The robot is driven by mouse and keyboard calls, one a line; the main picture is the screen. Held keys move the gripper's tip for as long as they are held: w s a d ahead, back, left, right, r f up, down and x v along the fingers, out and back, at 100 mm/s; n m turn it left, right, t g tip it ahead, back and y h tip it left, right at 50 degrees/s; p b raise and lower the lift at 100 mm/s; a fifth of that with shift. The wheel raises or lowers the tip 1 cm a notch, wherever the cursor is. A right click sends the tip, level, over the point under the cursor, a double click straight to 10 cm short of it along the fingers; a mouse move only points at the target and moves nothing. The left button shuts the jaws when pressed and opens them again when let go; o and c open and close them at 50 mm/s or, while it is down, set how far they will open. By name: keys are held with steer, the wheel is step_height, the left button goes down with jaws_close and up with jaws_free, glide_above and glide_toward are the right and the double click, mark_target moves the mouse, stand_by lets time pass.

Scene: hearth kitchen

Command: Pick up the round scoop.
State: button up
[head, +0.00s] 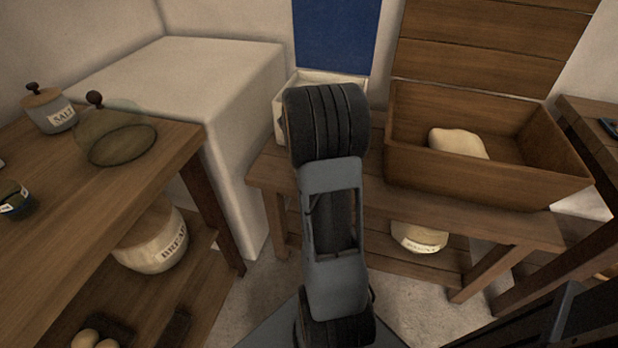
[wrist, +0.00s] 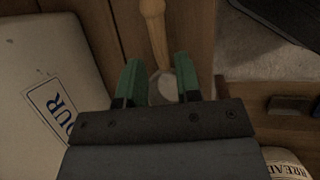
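The round scoop (wrist: 154,28) shows in the wrist view at the top centre, with a pale wooden handle pointing up the picture. Its pale round end (wrist: 166,86) shows partly between the green fingers of my gripper (wrist: 159,80). The fingers are spread, one on each side of the scoop's lower part. I see gaps beside it, but cannot tell how far below the fingertips it lies. The gripper body hides what is lower in the picture. In the head view my arm covers this spot, and I see neither scoop nor fingers.
A white flour bin (wrist: 48,85) lies close left of my gripper. A wooden trough (head: 480,185) with dough (head: 458,142) stands on the bench (head: 400,210), right of my arm. A glass dome (head: 115,140) and salt jar (head: 48,110) stand on the left table.

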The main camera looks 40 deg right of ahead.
steer(key=b+x, duration=0.2)
steer(key=x, duration=0.3)
steer(key=shift+s, duration=0.1)
jaws_close()
